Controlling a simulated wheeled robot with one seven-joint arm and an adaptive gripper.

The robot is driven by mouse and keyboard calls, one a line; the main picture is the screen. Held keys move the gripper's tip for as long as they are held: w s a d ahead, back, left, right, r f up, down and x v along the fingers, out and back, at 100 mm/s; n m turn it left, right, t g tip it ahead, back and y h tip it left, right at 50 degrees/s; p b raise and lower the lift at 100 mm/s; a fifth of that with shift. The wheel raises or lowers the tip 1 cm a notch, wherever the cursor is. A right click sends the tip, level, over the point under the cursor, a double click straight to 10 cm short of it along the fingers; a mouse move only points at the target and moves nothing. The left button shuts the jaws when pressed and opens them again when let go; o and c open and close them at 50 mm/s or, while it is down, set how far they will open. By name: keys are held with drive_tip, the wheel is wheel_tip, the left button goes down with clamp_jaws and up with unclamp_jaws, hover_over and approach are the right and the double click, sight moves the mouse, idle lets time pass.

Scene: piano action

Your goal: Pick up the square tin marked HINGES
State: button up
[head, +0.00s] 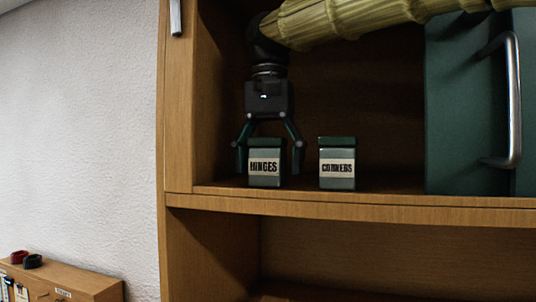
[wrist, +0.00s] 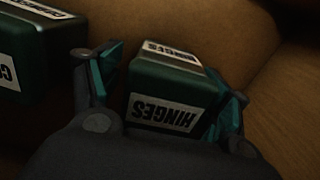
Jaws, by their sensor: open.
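The square tin marked HINGES (head: 265,166) is dark green with a white label and stands upright on the wooden shelf. In the wrist view the HINGES tin (wrist: 172,90) sits between the two fingers, its label and lid label both showing. My gripper (head: 269,160) points down over the tin, open, with one finger on each side of it. In the wrist view the fingers of my gripper (wrist: 168,90) flank the tin; whether either one touches it I cannot tell.
A similar tin marked CORNERS (head: 337,164) stands just right of the HINGES tin. The cabinet's side wall (head: 180,100) is close on the left. The shelf edge (head: 350,205) runs along the front.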

drive_tip(key=shift+a+f, duration=0.15)
drive_tip(key=shift+f, duration=0.1)
drive_tip(key=c, duration=1.3)
drive_tip(key=shift+r, duration=0.1)
